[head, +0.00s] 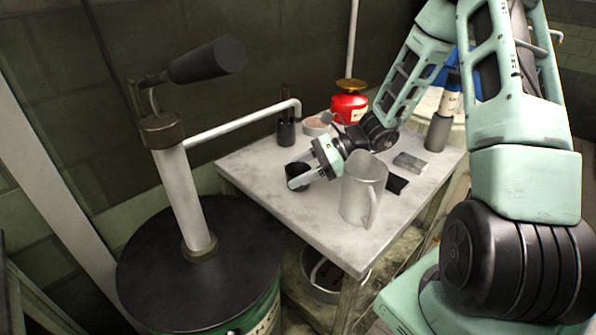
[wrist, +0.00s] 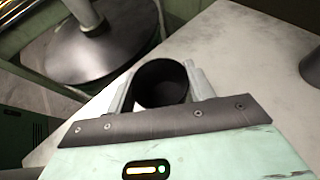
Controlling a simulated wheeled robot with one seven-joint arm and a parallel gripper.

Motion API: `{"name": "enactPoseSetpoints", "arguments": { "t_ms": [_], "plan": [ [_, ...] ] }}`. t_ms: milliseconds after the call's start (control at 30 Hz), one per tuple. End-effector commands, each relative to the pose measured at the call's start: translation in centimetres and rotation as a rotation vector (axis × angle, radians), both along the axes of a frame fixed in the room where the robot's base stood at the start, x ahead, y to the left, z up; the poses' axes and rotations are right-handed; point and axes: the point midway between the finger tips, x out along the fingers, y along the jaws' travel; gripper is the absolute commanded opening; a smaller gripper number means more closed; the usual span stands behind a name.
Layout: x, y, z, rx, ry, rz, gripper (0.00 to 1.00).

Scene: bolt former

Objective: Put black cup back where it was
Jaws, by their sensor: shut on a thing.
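The black cup (head: 294,172) is between the fingers of my gripper (head: 301,181), at the left edge of the grey table (head: 262,203). In the wrist view the cup (wrist: 161,84) shows its dark open mouth, with a finger of my gripper (wrist: 162,92) on each side of it. My gripper is shut on the cup. The cup looks upright. I cannot tell whether its base touches the table, as its lower part is hidden.
A metal jug (head: 362,190) stands just right of my gripper. Behind are a dark bottle (head: 286,130), a small bowl (head: 316,125) and a red canister (head: 349,106). A grey block (head: 410,162) lies at right. A drum with a pump (head: 195,265) stands left of the table.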

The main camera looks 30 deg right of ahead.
Motion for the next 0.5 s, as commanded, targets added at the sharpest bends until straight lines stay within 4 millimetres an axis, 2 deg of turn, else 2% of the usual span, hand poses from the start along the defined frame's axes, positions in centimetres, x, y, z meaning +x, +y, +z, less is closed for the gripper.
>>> {"name": "enactPoseSetpoints", "arguments": {
  "t_ms": [67,100,167,500],
  "plan": [
    [0.0,0.0,-0.34,0.0,0.001,0.0,0.3],
    [0.01,0.0,-0.25,0.0,0.0,0.0,0.61],
    [0.01,-0.01,-0.23,0.0,0.0,0.0,0.75],
    [0.02,-0.01,0.23,0.0,0.0,0.0,0.75]
  ]
}}
